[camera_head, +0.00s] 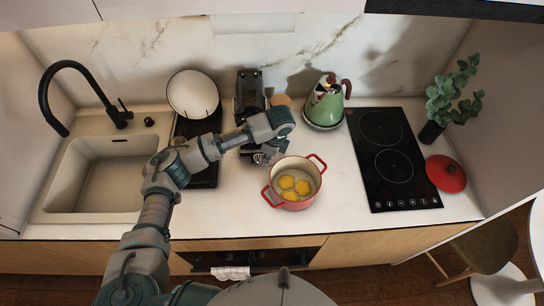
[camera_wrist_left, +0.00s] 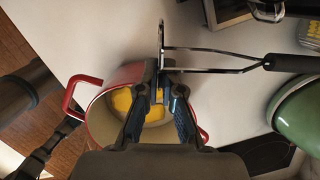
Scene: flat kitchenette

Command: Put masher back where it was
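The masher (camera_wrist_left: 225,70) has a metal head, bent wire arms and a black handle (camera_wrist_left: 292,63). In the left wrist view it lies across the top, its head at my left gripper's fingertips and its handle pointing right, toward the green kettle. My left gripper (camera_wrist_left: 163,88) shows its two fingers drawn in toward each other; I cannot tell whether they hold the masher's head. In the head view my left gripper (camera_head: 265,157) hangs over the counter, behind and left of the red pot (camera_head: 295,203); the masher is mostly hidden there by my arm. My right gripper is not in view.
The pot holds yellow pieces (camera_head: 288,182). A green kettle (camera_head: 324,105) stands behind it, and a black coffee machine (camera_head: 249,90) is at the back. The hob (camera_head: 395,170), a red lid (camera_head: 445,173) and a plant (camera_head: 452,95) are right; the sink (camera_head: 97,180) is left.

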